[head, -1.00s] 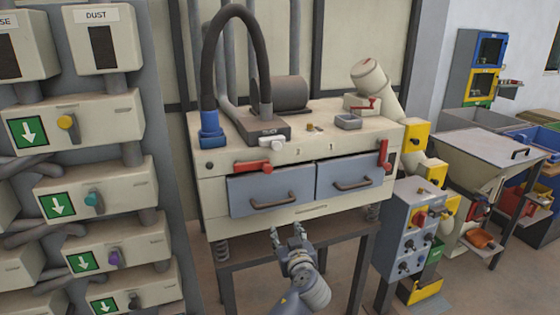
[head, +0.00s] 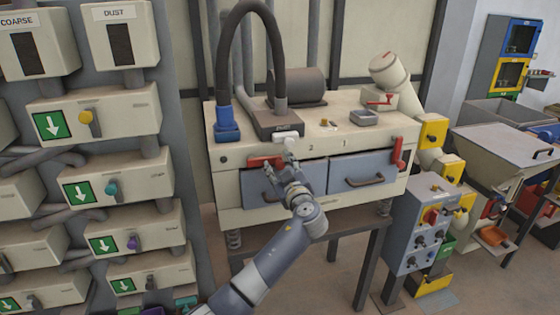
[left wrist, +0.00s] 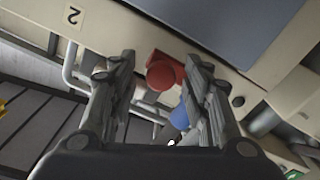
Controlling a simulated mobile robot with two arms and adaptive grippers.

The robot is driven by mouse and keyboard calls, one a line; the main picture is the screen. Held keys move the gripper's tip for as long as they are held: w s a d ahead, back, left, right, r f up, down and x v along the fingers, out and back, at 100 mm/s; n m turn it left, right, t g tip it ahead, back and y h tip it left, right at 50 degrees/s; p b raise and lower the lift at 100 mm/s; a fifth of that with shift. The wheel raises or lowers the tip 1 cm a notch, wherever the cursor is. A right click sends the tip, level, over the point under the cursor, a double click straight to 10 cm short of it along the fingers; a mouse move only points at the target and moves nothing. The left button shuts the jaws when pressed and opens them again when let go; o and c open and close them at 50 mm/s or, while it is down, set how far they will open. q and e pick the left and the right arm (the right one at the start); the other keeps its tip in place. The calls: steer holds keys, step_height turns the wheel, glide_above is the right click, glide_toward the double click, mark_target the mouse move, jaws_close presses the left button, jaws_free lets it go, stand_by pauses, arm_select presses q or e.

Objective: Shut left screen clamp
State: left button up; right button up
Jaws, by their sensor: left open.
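The left screen clamp is a red lever (head: 260,161) lying roughly level above the left drawer front (head: 258,188) of the cream cabinet. My left gripper (head: 278,167) is open in front of it, its fingers covering part of the lever's right side. In the left wrist view a red rounded end (left wrist: 163,73) shows between the two spread fingers, and I see no contact. The right clamp, also a red lever (head: 397,153), stands upright at the cabinet's right end. My right gripper is not in view.
The right drawer front (head: 348,176) has a dark bar handle. A white-tipped part (head: 285,137) and a black hose (head: 280,65) are on the cabinet top. A grey control box (head: 413,225) stands to the right, and labelled valve units (head: 122,110) to the left.

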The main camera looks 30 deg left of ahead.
arm_select(q)
steer(key=shift+w+a, duration=0.25)
steer(key=shift+a, duration=0.1)
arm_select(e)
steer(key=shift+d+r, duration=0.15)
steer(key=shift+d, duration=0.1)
arm_select(q)
steer(key=shift+c, duration=0.3)
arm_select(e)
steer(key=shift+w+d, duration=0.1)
arm_select(q)
jaws_close()
